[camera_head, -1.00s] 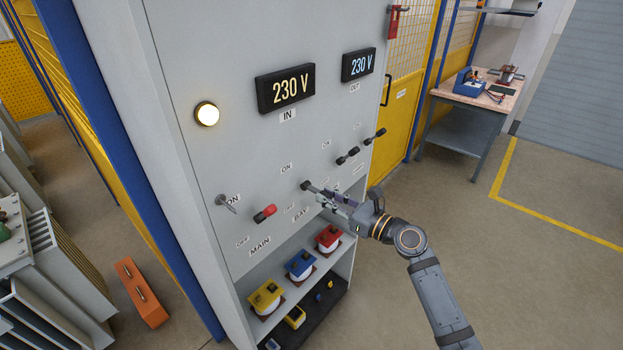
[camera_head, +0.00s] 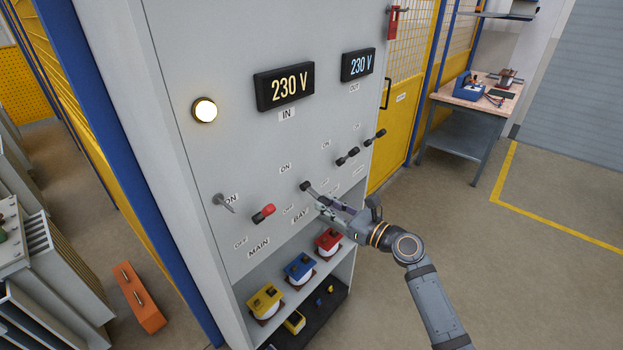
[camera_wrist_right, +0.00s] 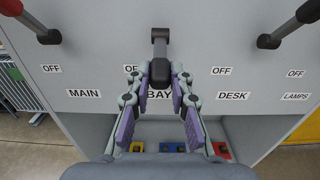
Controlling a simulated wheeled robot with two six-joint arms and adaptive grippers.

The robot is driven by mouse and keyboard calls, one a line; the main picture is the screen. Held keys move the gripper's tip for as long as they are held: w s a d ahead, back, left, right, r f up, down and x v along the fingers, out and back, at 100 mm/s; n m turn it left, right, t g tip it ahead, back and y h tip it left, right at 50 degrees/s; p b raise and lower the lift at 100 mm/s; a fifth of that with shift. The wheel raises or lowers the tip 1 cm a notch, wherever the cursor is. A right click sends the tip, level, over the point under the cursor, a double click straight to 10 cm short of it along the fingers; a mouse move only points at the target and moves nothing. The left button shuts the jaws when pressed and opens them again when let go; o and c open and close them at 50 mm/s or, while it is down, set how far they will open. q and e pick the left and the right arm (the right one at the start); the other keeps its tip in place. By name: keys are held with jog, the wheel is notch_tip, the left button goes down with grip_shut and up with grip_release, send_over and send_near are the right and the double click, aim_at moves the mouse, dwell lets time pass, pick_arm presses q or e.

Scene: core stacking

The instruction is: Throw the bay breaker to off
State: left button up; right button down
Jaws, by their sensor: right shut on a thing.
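The bay breaker is a dark lever (camera_head: 311,191) on the grey panel, above the BAY label (camera_head: 300,217). It juts out from its pivot and slopes down. My right gripper (camera_head: 326,204) is shut on its outer end. In the right wrist view the black grip of the lever (camera_wrist_right: 160,71) sits between the two fingers (camera_wrist_right: 160,97), below its pivot and near the OFF label, which it partly hides. My left gripper is not in view.
The red-handled MAIN breaker (camera_head: 264,214) is to the left, with other dark levers (camera_head: 348,156) to the right. The displays (camera_head: 285,90) read 230 V and a round lamp (camera_head: 204,110) is lit. A shelf below holds yellow, blue and red blocks (camera_head: 300,266). Floor to the right is clear.

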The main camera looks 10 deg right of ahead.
jog(key=shift+w+a+f+b, duration=0.1)
jog(key=shift+f+b, duration=0.1)
jog(key=shift+f, duration=0.25)
jog(key=shift+w+a+f+b, duration=0.1)
jog(key=shift+f+b, duration=0.05)
jog(key=shift+f, duration=0.3)
jog(key=shift+w+f, duration=0.1)
jog(key=shift+f, duration=0.1)
jog(key=shift+w+a+f+b, duration=0.25)
jog(key=shift+f+b, duration=0.2)
jog(key=c, duration=1.7)
grip_release()
jog(key=shift+w+a+f, duration=0.1)
jog(key=shift+w+f, duration=0.05)
jog(key=o, duration=0.5)
jog(key=shift+w, duration=0.15)
jog(key=shift+o, duration=0.4)
